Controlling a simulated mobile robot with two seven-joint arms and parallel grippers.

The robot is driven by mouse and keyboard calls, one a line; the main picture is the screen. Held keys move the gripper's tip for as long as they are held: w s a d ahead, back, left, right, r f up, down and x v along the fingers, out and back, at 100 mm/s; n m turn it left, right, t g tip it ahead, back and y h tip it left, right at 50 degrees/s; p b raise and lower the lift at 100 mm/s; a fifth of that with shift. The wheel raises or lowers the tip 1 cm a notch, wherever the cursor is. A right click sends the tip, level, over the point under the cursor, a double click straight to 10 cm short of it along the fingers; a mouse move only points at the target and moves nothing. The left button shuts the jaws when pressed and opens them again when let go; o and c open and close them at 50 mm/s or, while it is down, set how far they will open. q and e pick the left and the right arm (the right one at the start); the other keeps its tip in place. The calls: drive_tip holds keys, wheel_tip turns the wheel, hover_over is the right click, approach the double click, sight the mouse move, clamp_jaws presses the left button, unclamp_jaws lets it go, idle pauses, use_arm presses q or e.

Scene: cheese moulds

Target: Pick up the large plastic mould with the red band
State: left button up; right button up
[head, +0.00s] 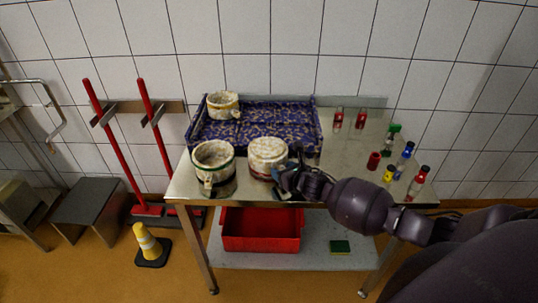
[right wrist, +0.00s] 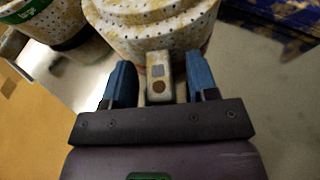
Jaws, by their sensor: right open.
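A large speckled white mould (head: 267,153) stands on the steel table, right of another mould with a dark green band (head: 211,160). A thin reddish edge shows low on it in the right wrist view (right wrist: 165,25), where it fills the top. Its handle (right wrist: 160,84) points toward my right gripper (right wrist: 160,78). The gripper's two blue fingers are open, one on each side of the handle, with gaps visible. In the head view my right gripper (head: 288,172) is at the mould's right side. My left gripper is not in view.
The green-banded mould (right wrist: 62,22) is close on the left. A blue patterned tray (head: 258,143) lies behind, with a smaller mould (head: 222,104) at its back left. Several bottles and jars (head: 408,150) stand on the right. A red crate (head: 260,230) is on the lower shelf.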

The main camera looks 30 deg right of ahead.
drive_tip(key=c, duration=1)
drive_tip(key=shift+r, duration=0.15)
